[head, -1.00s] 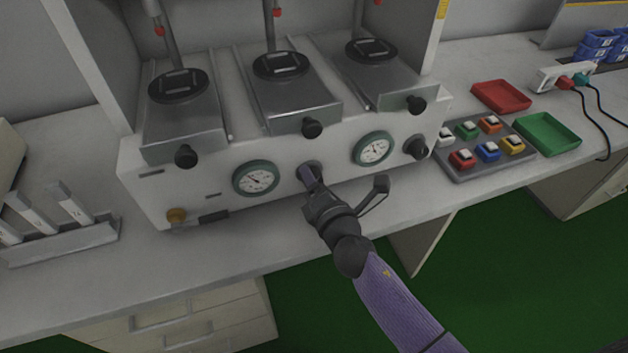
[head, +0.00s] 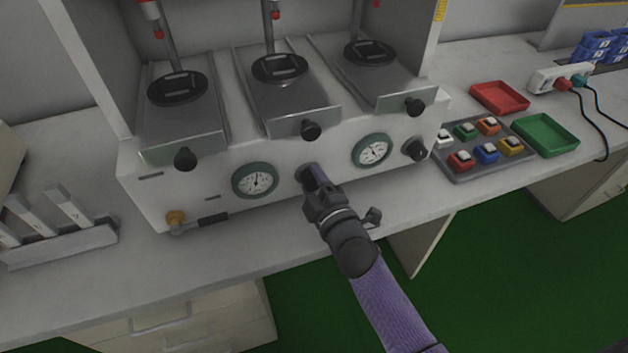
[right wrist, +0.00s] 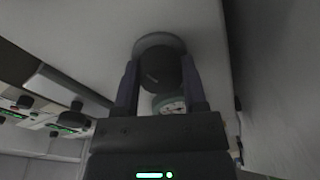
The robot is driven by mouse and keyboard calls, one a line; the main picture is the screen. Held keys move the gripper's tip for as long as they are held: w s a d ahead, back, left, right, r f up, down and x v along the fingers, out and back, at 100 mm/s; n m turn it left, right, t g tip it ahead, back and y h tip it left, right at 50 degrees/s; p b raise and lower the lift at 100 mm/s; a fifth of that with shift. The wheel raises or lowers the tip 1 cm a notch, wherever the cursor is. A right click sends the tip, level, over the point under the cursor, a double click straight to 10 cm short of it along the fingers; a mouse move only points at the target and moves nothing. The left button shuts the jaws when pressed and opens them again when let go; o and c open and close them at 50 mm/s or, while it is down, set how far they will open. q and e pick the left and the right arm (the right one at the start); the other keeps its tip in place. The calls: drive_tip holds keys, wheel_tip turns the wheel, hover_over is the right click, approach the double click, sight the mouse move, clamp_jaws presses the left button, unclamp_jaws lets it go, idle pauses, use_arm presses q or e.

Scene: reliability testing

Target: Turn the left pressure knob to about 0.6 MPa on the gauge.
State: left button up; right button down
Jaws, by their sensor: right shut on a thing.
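The left pressure knob (head: 304,173) is a dark round knob on the white front panel, just right of the left gauge (head: 256,180). That gauge has a green rim and a white face. Its needle points nearly straight up; the numbers are too small to read. My right gripper (head: 313,181) is shut on the knob and partly hides it. In the right wrist view the knob (right wrist: 160,66) sits between the two fingers of the gripper (right wrist: 160,78). My left gripper is not in view.
A second gauge (head: 373,150) and right knob (head: 415,149) are to the right on the panel. Black handles (head: 311,130) stick out above. A brass fitting (head: 176,217) is at lower left. A button box (head: 484,150), red tray (head: 499,97) and green tray (head: 546,135) lie right.

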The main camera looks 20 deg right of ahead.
drive_tip(key=shift+f+m, duration=0.1)
drive_tip(key=shift+m, duration=1.1)
drive_tip(key=shift+c, duration=0.7)
unclamp_jaws()
